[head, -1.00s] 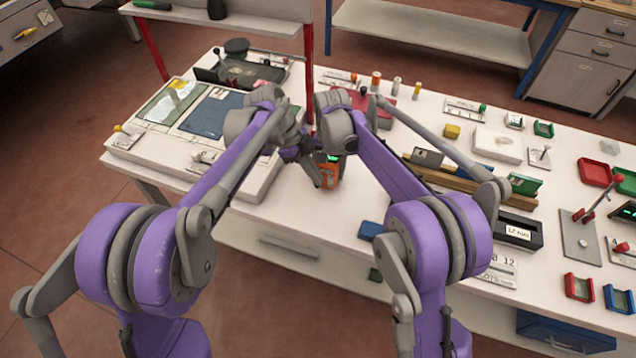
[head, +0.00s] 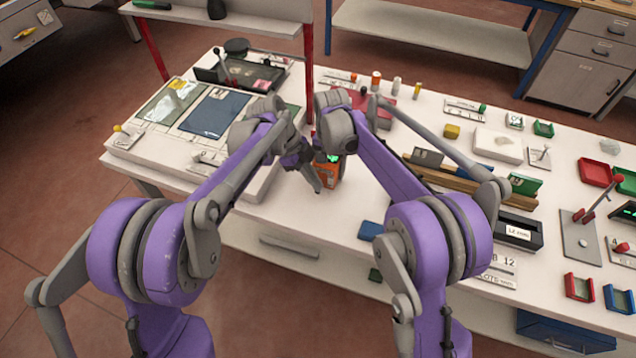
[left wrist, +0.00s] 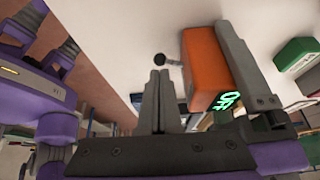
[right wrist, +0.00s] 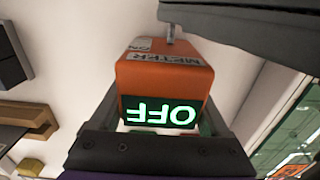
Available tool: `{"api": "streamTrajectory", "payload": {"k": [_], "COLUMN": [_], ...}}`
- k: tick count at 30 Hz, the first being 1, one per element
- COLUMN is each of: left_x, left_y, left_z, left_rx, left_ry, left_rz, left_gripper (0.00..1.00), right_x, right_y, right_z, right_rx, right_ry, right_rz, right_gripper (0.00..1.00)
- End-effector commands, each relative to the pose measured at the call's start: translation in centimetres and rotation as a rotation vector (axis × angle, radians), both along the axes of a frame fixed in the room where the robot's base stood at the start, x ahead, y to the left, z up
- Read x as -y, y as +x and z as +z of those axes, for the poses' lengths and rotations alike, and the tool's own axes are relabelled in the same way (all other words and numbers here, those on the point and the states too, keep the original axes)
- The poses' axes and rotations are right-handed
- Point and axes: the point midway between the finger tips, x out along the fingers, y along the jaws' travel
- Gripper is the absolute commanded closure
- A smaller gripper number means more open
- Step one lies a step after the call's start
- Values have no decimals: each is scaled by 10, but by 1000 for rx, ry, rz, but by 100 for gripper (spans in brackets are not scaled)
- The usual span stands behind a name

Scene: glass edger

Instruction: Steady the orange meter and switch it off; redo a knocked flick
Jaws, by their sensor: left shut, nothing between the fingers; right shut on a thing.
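The orange meter (head: 327,173) stands on the white bench, and its green display reads OFF in the right wrist view (right wrist: 160,114). My right gripper (right wrist: 163,98) is shut on the meter, one finger on each side. The meter's small lever (right wrist: 171,34) sticks out of the face beside an ON label; its dark knob shows in the left wrist view (left wrist: 160,60). My left gripper (left wrist: 160,75) is shut and empty, its tips close to the knob. I cannot tell whether they touch. In the head view my left gripper (head: 316,184) is just left of the meter.
A light panel with a blue screen (head: 213,113) lies left of my grippers. A brown wooden rail (head: 440,177) and a blue block (head: 371,230) are to the right. Bare bench top lies in front of the meter. A red post (head: 308,80) stands behind.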

Motion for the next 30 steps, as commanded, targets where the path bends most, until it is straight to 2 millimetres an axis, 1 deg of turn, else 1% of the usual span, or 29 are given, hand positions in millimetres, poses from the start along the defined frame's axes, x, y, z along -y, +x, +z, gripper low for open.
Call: {"api": "streamTrajectory", "payload": {"k": [8, 30], "left_x": [0, -3], "left_y": [0, -10], "left_z": [3, 61], "left_rx": [0, 0], "left_ry": [0, 0], "left_rz": [0, 0], "left_gripper": [100, 100], "right_x": [0, 0], "right_y": [0, 0], "right_z": [0, 0], "right_rx": [1, 1], "right_ry": [0, 0], "right_rz": [0, 0], "right_gripper": [91, 91]}}
